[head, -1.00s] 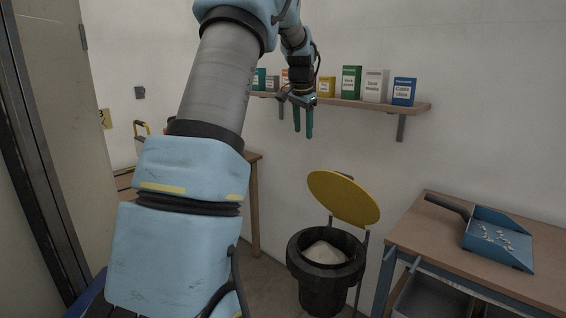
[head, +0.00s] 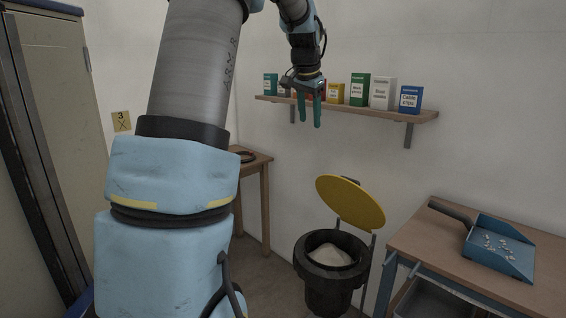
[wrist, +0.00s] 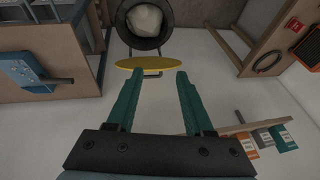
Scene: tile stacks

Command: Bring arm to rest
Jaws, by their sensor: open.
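My gripper (head: 309,111) hangs with its green fingers pointing down, in front of the wall shelf in the head view. In the wrist view my gripper (wrist: 153,82) has its two fingers apart with nothing between them. It is open and empty, clear of the shelf boxes as far as I can tell. My blue and grey arm fills the left middle of the head view and hides part of the room behind it.
A shelf (head: 350,106) carries several labelled boxes. A black bin (head: 329,262) with a raised yellow lid (head: 350,202) holds a pale bag. A blue dustpan (head: 499,248) with white bits lies on the right workbench (head: 440,235). A small table (head: 262,160) stands behind my arm.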

